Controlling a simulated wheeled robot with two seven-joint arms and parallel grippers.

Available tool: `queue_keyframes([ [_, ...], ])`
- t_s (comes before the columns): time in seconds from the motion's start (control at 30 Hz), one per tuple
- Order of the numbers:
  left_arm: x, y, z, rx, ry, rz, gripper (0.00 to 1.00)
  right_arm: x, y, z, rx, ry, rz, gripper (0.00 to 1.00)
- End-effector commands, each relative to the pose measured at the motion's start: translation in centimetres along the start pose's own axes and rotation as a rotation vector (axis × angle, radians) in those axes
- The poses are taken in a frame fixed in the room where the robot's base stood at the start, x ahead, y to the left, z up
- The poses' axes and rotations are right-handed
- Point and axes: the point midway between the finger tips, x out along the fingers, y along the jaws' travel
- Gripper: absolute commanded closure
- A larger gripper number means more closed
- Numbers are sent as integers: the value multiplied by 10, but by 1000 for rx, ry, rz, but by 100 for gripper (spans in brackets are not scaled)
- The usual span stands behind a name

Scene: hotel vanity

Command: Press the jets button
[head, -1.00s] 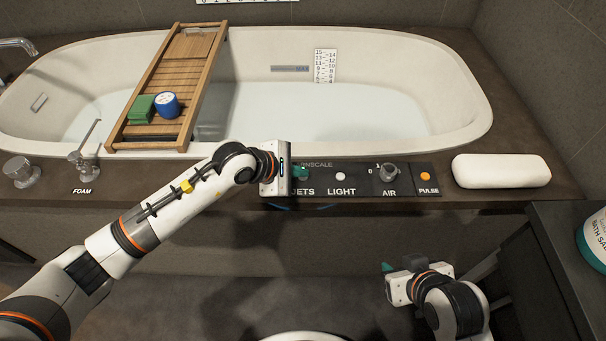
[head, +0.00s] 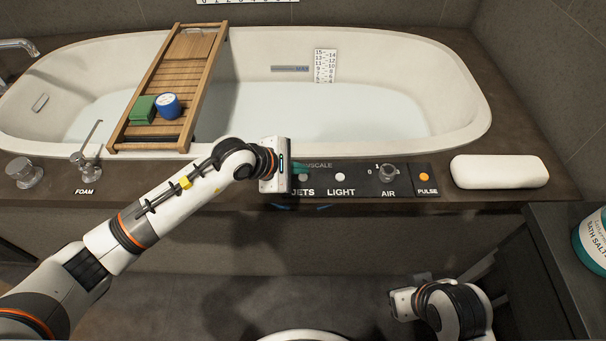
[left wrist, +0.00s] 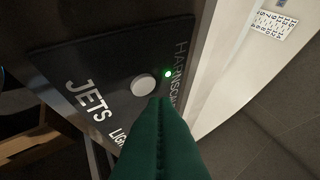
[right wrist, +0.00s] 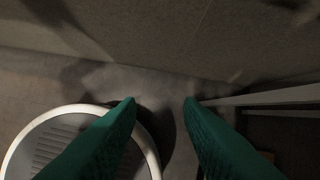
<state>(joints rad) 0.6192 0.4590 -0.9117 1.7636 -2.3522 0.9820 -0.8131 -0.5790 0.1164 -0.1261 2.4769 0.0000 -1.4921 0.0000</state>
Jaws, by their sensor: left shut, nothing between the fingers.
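The jets button (head: 303,177) is a round pale knob above the word JETS on the dark control panel. It shows more fully in the left wrist view (left wrist: 143,85), with a small lit green light (left wrist: 168,73) beside it. My left gripper (head: 300,168) is shut and empty, its green fingers together. In the left wrist view the fingertips (left wrist: 160,100) appear just beside the button; I cannot tell whether they touch it. My right gripper (right wrist: 160,102) is open and empty, low in front of the tub, its green fingers apart above the floor.
The panel also has a light button (head: 340,177), an air knob (head: 388,173) and an orange pulse button (head: 424,177). A white pillow (head: 499,172) lies right of it. A wooden tray (head: 180,72) spans the tub. A dark side table (head: 560,235) stands at right.

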Motion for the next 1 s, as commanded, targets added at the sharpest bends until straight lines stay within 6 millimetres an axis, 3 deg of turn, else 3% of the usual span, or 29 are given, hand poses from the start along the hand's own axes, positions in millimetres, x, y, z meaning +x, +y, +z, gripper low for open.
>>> queue_keyframes([
  [0.27, -2, -2, -1, 1, 0, -1, 100, -2, -2, 1, -6, -1, -5, 67],
  [0.53, -21, -16, -15, 2, 1, -2, 100, -21, -4, -8, 0, 88, -7, 67],
  [0.8, -35, -25, -25, 0, 0, 0, 100, 3, -3, -8, -1, 101, -4, 67],
  [1.0, -35, -25, -25, 0, 0, 0, 100, 7, -3, -9, -1, 101, -4, 67],
])
